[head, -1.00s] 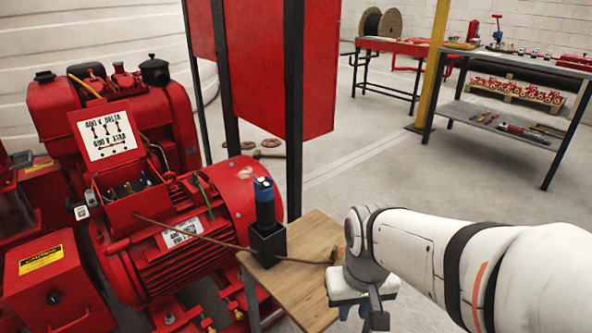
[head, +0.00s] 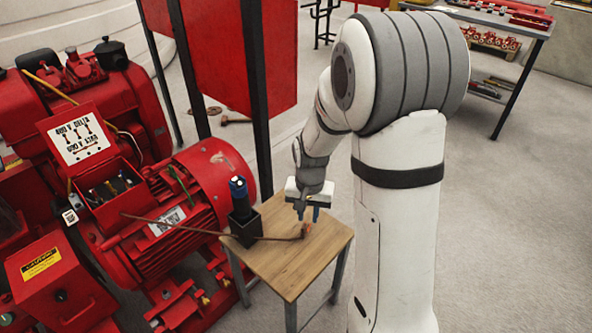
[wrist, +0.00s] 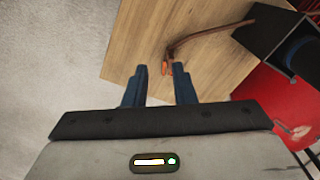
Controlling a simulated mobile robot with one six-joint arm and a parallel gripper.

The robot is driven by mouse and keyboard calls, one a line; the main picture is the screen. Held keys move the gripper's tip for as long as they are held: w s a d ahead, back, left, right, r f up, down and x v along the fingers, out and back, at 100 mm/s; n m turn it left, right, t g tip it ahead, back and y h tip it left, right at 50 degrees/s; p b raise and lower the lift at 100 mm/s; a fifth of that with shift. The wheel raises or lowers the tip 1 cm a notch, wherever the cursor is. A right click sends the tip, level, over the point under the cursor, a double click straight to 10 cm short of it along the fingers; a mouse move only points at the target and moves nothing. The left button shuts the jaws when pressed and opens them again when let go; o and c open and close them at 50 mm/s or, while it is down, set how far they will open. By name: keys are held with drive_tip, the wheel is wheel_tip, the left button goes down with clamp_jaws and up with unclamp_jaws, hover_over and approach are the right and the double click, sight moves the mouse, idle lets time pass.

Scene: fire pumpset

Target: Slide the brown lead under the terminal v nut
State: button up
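The brown lead (head: 180,228) runs from the front of the motor's open terminal box (head: 108,192) across to the small wooden table, where its coppery end lies. It also shows in the wrist view (wrist: 208,34), with its orange-tipped end just beyond and between my fingertips. My gripper (head: 308,216) points down over the table beside that end. In the wrist view my gripper (wrist: 158,70) is open, its two blue fingers apart with nothing clamped. Terminals show inside the box, but terminal V and its nut are too small to tell apart.
A black holder (head: 244,228) with a blue-topped tool (head: 238,190) stands on the wooden table (head: 290,268), left of my gripper. The red motor (head: 190,215) is left of the table. A black post (head: 258,110) and red panel (head: 240,55) rise behind. The table's front is clear.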

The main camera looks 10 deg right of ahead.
sight(303, 226)
drive_tip(key=w+p, duration=0.1)
drive_tip(key=p, duration=0.1)
drive_tip(key=w+f+m+p, duration=0.1)
drive_tip(key=w, duration=0.1)
drive_tip(key=shift+w+m+p, duration=0.3)
drive_tip(key=shift+p, duration=0.05)
drive_tip(key=shift+w+f, duration=0.25)
drive_tip(key=shift+f, duration=0.2)
drive_tip(key=shift+f+b, duration=2.4)
drive_tip(key=shift+f, duration=1.15)
clamp_jaws()
drive_tip(key=shift+r, duration=0.1)
